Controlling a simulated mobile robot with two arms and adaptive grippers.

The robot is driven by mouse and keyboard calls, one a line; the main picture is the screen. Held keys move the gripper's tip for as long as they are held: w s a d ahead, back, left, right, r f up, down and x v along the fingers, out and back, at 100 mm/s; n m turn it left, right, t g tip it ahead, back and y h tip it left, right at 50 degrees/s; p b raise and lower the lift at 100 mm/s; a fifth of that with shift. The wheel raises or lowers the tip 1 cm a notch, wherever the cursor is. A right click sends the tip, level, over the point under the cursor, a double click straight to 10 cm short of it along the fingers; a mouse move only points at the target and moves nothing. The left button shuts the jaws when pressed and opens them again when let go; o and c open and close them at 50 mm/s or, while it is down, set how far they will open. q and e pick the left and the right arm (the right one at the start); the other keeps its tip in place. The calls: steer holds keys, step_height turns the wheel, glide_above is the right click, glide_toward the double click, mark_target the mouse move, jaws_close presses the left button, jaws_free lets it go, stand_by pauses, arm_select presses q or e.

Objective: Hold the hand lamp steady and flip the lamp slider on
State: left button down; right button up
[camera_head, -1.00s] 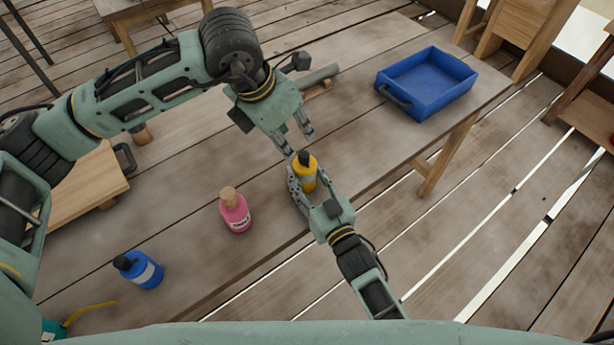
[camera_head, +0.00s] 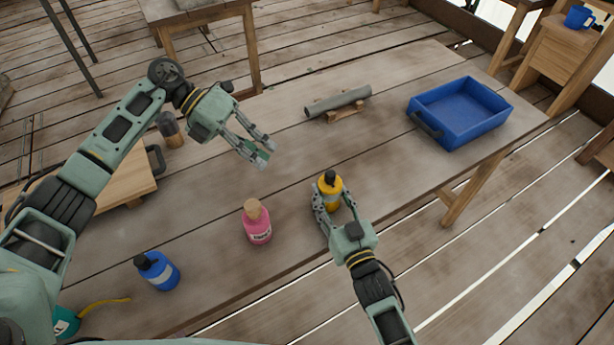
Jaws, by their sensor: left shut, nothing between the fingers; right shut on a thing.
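A yellow bottle-shaped thing (camera_head: 331,187) with a black top stands upright near the table's front edge. My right gripper (camera_head: 333,206) is shut on it, with the fingers around its lower part. I cannot tell whether it is the hand lamp, and no slider can be made out. A grey tube (camera_head: 338,102) lies on small wooden rests farther back; it might also be a lamp. My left gripper (camera_head: 266,156) is shut and empty above the table, to the left of the yellow thing and apart from it.
A pink bottle (camera_head: 257,226) and a blue bottle (camera_head: 157,272) stand along the front. A blue tray (camera_head: 459,118) sits at the right end of the table (camera_head: 400,150). A wooden board (camera_head: 110,182) and a dark cylinder (camera_head: 170,128) are at the left. The table's middle is mostly clear.

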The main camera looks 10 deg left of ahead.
arm_select(q)
steer(key=shift+w+a+f+n+h, duration=0.15)
steer(key=shift+a+n+h, duration=0.25)
steer(key=shift+a+h, duration=0.45)
glide_toward(330, 177)
steer(key=shift+s+d+f, duration=1.35)
steer(key=shift+d+f, duration=0.45)
steer(key=shift+f, duration=0.65)
steer(key=shift+s, duration=0.1)
steer(key=shift+s+d, duration=0.5)
steer(key=shift+s, duration=0.15)
